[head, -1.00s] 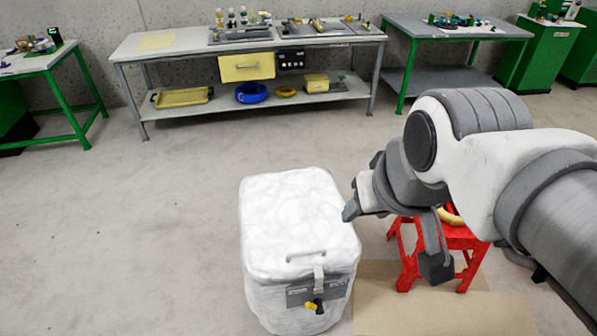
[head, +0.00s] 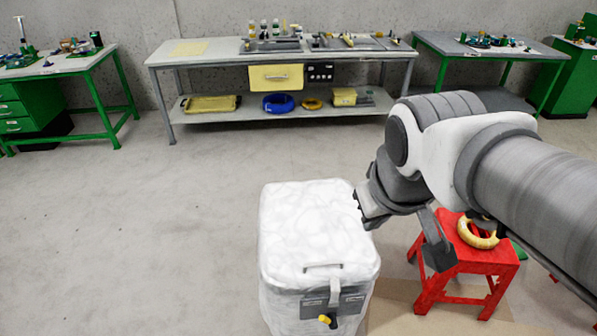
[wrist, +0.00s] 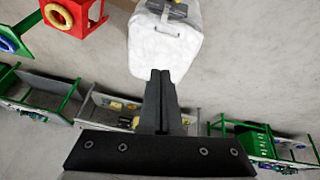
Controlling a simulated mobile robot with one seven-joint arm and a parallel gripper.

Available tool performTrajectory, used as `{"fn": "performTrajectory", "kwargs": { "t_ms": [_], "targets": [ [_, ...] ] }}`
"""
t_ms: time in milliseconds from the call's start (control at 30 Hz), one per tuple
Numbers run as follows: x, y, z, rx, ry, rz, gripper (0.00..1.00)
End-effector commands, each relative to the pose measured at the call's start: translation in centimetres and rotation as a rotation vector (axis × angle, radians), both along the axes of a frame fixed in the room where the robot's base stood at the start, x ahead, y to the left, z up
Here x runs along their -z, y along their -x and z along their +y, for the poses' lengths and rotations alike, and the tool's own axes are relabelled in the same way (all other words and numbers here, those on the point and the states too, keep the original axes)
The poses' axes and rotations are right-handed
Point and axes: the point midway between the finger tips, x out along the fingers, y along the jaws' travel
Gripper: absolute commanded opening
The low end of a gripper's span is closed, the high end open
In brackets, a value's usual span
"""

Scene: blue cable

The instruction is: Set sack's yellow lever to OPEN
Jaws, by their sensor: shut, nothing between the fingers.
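The sack (head: 315,230) is a white, box-like bag standing on the floor at the lower middle of the head view. A grey plate (head: 314,304) with two small labels is on its front, under a handle. The yellow lever (head: 325,319) points down-left from a dark pivot, near the picture's bottom edge. The labels are too small to read. My gripper (wrist: 160,75) is shut and empty in the wrist view, with the sack beyond its fingertips and the plate (wrist: 172,9) at the top edge. In the head view it hangs beside the sack's upper right side, apart from the lever.
A red stool (head: 470,262) with a yellow ring (head: 477,232) stands right of the sack, below my arm. A long workbench (head: 200,60) stands along the back wall, with green-framed tables on both sides. The floor left of the sack is clear.

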Motion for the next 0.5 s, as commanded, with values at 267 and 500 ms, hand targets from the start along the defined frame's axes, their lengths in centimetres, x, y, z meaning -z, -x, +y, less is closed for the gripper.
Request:
{"fn": "performTrajectory", "kwargs": {
  "t_ms": [267,500],
  "targets": [
    [7.0,-4.4,0.0,-0.213,0.152,0.118,0.0],
    [13.3,-7.9,0.5,-0.419,0.253,0.212,0.0]
  ]
}}
